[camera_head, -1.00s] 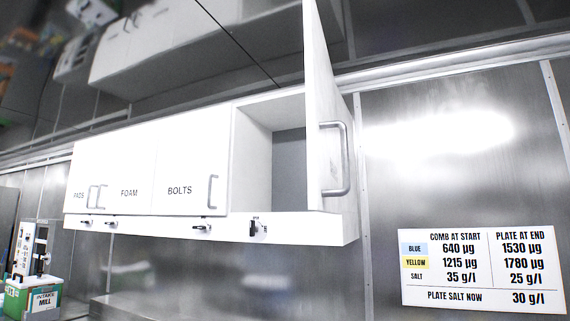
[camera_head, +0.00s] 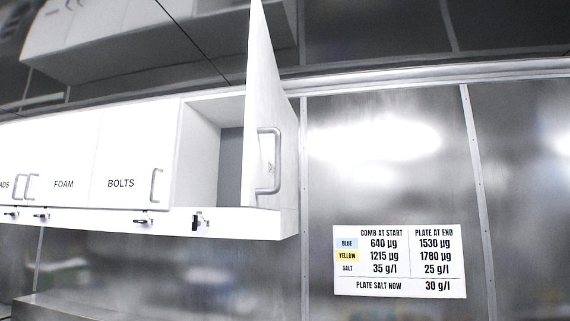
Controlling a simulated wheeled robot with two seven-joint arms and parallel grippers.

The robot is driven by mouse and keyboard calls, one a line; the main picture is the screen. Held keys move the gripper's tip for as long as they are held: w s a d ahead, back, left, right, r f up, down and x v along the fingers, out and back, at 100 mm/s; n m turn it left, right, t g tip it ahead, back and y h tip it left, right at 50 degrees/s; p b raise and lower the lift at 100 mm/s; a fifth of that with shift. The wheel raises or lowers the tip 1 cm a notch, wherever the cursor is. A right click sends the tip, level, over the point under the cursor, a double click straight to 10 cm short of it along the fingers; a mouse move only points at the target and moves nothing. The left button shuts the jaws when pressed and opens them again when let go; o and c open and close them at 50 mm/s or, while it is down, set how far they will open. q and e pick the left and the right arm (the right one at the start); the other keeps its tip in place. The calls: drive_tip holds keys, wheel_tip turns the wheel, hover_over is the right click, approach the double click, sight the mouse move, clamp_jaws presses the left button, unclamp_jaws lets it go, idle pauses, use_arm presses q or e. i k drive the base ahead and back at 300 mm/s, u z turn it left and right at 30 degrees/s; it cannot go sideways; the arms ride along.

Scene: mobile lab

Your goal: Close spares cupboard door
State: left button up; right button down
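A row of white wall cupboards runs across the left half of the head view. The rightmost cupboard (camera_head: 203,150) is open, and its inside looks empty as far as I can see. Its white door (camera_head: 262,100) stands swung outward, hinged on the right, with a grey bar handle (camera_head: 275,160) on it. I cannot read a label on this door. Neither of my grippers is in the head view, and nothing touches the door.
Shut doors marked FOAM (camera_head: 64,165) and BOLTS (camera_head: 122,160) stand left of the opening. Small dark latches (camera_head: 196,221) line the rail below. A white notice (camera_head: 399,262) hangs on the metal wall at right. A metal ledge (camera_head: 40,303) lies below left.

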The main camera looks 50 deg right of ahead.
sight(262, 148)
drive_tip(key=k, duration=0.35)
drive_tip(key=z, duration=0.8)
